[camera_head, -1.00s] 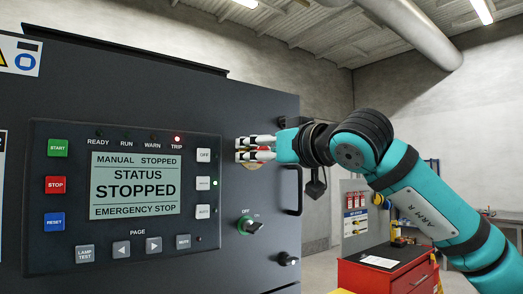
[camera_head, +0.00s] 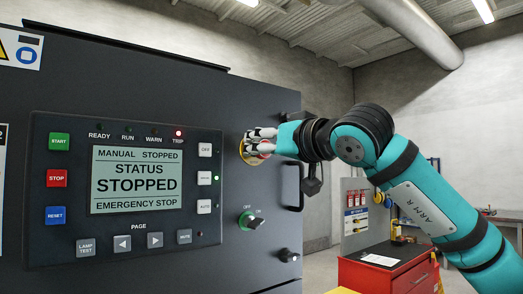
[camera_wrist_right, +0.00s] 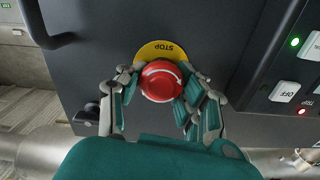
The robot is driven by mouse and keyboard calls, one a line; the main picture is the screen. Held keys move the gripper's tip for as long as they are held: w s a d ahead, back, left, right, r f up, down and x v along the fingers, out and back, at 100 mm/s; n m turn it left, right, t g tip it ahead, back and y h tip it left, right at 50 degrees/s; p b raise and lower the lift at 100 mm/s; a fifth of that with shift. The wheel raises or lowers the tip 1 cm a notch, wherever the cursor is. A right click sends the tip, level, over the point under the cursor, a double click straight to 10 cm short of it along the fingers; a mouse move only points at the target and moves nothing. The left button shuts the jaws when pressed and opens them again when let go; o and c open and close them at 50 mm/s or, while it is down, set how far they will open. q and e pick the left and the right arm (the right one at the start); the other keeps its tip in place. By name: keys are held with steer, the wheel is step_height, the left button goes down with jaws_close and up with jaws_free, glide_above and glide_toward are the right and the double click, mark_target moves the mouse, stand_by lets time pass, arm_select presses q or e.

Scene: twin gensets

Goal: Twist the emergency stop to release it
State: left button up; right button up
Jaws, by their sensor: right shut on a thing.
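The emergency stop is a red mushroom button (camera_wrist_right: 161,81) with a white curved arrow, on a yellow backing plate marked STOP (camera_wrist_right: 158,49). In the head view it is mostly hidden behind my right gripper (camera_head: 258,141), and part of the yellow plate (camera_head: 243,154) shows beside the fingers. My right gripper also shows in the right wrist view (camera_wrist_right: 162,86), with a finger on either side of the red button, shut on it. The display screen (camera_head: 137,180) reads MANUAL STOPPED, STATUS STOPPED, EMERGENCY STOP. My left gripper is not in view.
The red TRIP lamp (camera_head: 179,133) is lit. Below the gripper are a green-ringed OFF/ON key switch (camera_head: 251,221) and a black knob (camera_head: 288,255). A door handle (camera_head: 294,188) stands out at the cabinet's right edge. A red tool cabinet (camera_head: 385,275) stands farther back.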

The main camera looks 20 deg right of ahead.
steer(key=m+b, duration=0.1)
steer(key=m, duration=0.4)
steer(key=shift+d+f+m, duration=0.1)
steer(key=shift+f+m, duration=0.05)
steer(key=shift+m, duration=0.15)
steer(key=shift+b, duration=0.3)
steer(key=o, duration=1.2)
steer(key=shift+d, duration=0.1)
steer(key=shift+s, duration=0.1)
steer(key=v, duration=1.2)
